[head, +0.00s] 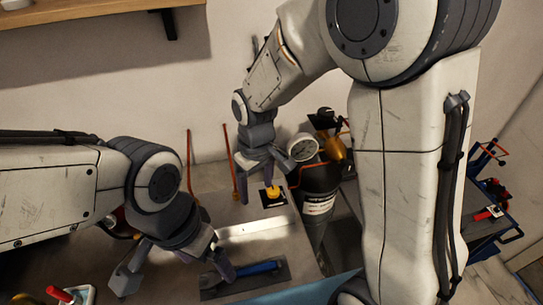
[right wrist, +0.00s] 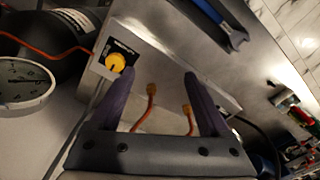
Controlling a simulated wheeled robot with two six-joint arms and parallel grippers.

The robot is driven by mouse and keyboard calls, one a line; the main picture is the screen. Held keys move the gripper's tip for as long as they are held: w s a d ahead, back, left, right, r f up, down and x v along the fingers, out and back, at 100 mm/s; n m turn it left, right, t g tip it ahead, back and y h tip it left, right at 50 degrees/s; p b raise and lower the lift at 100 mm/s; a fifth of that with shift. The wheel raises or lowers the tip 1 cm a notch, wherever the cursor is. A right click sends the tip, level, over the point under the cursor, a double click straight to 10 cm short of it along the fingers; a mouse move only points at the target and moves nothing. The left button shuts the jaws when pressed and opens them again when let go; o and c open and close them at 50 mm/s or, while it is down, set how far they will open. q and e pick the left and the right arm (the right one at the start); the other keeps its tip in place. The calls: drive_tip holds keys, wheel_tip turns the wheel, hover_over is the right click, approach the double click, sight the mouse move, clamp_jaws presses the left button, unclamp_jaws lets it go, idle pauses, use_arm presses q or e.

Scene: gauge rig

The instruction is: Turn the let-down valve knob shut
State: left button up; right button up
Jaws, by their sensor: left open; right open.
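A round yellow knob (head: 271,192), which I take for the let-down valve knob, sits on a small black-and-white plate (head: 281,204) on a grey metal box. It also shows in the right wrist view (right wrist: 116,62), with a dark mark on its face. My right gripper (head: 264,180) is open and empty, close above the box by the knob. In the right wrist view its fingers (right wrist: 159,74) are spread, and the knob lies just outside the left fingertip, not between the fingers. Whether that finger touches it I cannot tell. My left gripper (head: 176,275) is open and empty over the bench at lower left.
A white dial gauge (head: 303,147) and a black cylinder (head: 319,205) stand right of the knob. Two orange hoses (head: 230,160) rise behind the box. A blue-handled tool (head: 258,268) lies on a dark mat near my left gripper. A blue cart (head: 487,222) stands far right.

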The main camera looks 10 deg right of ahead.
drive_tip(key=p, duration=0.4)
hover_over(274, 190)
drive_tip(key=shift+m, duration=0.3)
wheel_tip(274, 190, down, 12)
drive_tip(key=p, duration=0.3)
drive_tip(key=shift+r, duration=0.25)
use_arm(q)
wheel_tip(274, 190, up, 9)
drive_tip(key=shift+r, duration=0.15)
use_arm(e)
clamp_jaws()
